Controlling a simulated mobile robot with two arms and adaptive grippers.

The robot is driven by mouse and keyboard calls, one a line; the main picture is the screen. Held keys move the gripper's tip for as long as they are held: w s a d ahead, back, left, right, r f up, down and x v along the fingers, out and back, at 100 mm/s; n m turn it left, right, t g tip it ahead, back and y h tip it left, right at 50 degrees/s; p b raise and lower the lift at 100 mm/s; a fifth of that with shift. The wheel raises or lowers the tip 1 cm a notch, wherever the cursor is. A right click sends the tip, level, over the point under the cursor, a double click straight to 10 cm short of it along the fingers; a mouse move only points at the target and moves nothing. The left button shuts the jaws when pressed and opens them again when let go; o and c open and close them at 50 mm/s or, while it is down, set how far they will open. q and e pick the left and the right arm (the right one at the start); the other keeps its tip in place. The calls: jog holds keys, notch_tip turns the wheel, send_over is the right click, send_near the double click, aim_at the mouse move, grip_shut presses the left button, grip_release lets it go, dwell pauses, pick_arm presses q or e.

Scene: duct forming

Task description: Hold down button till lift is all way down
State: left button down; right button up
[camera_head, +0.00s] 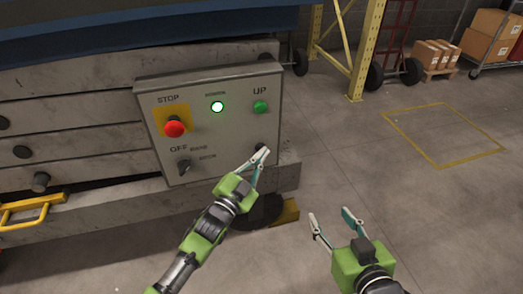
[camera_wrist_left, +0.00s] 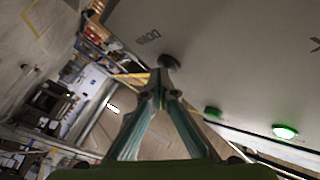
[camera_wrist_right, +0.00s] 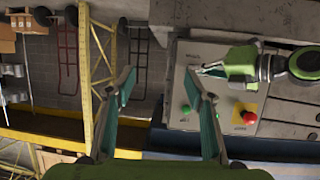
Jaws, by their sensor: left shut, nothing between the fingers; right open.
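The grey control panel (camera_head: 210,122) is fixed to the side of the lift (camera_head: 60,115), whose grey beams lie close together. The panel has a red STOP button (camera_head: 174,129), a lit light (camera_head: 217,107), a green UP button (camera_head: 261,107) and a selector switch (camera_head: 184,166). A round dark button (camera_wrist_left: 168,61) sits at the lower right. My left gripper (camera_head: 262,155) is shut and empty, its tips at this dark button; in the left wrist view they appear to touch it. My right gripper (camera_head: 330,216) is open and empty, over the floor right of the panel.
A yellow handle (camera_head: 32,210) sticks out at the lift's left. A yellow rack post (camera_head: 360,60), hand trucks and cardboard boxes (camera_head: 495,32) stand at the back right. The floor at the right, with a yellow marked square (camera_head: 440,162), is clear.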

pick_arm(q)
jog(key=shift+s, duration=0.1)
pick_arm(e)
jog(key=shift+f, duration=0.1)
pick_arm(q)
jog(key=shift+s+d+p, duration=0.3)
jog(key=shift+s+p, duration=0.35)
jog(key=shift+s, duration=0.2)
pick_arm(e)
jog(key=s+d+f+g+h, duration=0.1)
jog(key=s+f+g, duration=0.2)
jog(key=f, duration=0.2)
jog(key=shift+s+d, duration=0.4)
pick_arm(q)
jog(key=shift+s, duration=0.1)
